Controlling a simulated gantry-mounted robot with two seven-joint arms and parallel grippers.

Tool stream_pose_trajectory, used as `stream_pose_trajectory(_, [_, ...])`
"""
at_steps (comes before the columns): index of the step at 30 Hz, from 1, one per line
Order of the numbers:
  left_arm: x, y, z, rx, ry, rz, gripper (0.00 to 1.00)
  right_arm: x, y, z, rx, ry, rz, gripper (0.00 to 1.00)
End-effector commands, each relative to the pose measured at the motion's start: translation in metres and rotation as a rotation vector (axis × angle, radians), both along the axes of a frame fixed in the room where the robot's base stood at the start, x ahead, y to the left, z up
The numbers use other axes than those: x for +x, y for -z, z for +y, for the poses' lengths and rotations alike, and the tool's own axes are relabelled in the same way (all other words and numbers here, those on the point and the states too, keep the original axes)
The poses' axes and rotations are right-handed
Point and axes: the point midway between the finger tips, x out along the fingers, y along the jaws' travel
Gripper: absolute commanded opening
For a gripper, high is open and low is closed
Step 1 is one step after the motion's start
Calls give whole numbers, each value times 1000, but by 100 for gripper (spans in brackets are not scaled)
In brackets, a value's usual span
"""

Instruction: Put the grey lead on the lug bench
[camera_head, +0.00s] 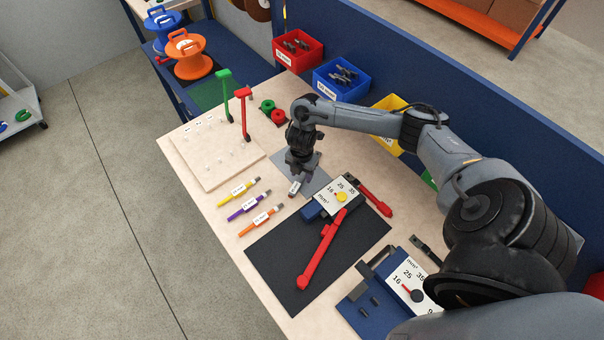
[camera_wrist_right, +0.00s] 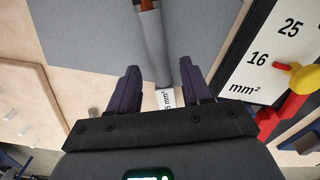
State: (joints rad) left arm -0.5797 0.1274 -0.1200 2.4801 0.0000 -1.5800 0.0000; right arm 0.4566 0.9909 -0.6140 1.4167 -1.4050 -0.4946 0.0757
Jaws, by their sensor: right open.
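The grey lead (camera_wrist_right: 155,50) lies on a grey mat, its copper end at the top of the right wrist view and its white label near my palm. In the head view its pale label end (camera_head: 295,188) shows just below my gripper; the rest is mostly hidden. My right gripper (camera_head: 299,174) points down over it. In the right wrist view its two fingers (camera_wrist_right: 160,78) stand open on either side of the lead. I cannot tell whether they touch it. The wooden-topped bench (camera_head: 222,222) lies beneath. My left gripper is not in view.
Yellow, purple and orange leads (camera_head: 246,206) lie to the left of the gripper. A pegged board (camera_head: 205,160) is behind them. A blue crimping tool with red handles (camera_head: 325,245) rests on a black mat (camera_head: 272,258) close by. Red (camera_head: 298,50) and blue bins (camera_head: 342,78) line the back.

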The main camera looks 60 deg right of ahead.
Motion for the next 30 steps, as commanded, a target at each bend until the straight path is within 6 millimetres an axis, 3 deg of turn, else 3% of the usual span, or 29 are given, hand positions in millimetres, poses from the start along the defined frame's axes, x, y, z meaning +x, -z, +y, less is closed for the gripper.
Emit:
stream_pose_trajectory(13, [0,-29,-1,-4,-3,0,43,2,-84,-2,-4,-1,-4,48])
stream_pose_trajectory(18, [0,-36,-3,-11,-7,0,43,1,-102,-1,-2,-1,-3,48])
stream_pose_trajectory(22, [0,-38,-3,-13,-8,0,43,3,-102,10,5,-16,-15,48])
stream_pose_trajectory(26, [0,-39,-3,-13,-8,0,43,13,-85,54,36,-65,-82,48])
stream_pose_trajectory(29, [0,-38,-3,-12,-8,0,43,22,-66,118,92,-104,-184,48])
stream_pose_trajectory(30, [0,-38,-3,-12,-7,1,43,24,-60,151,126,-107,-236,48])
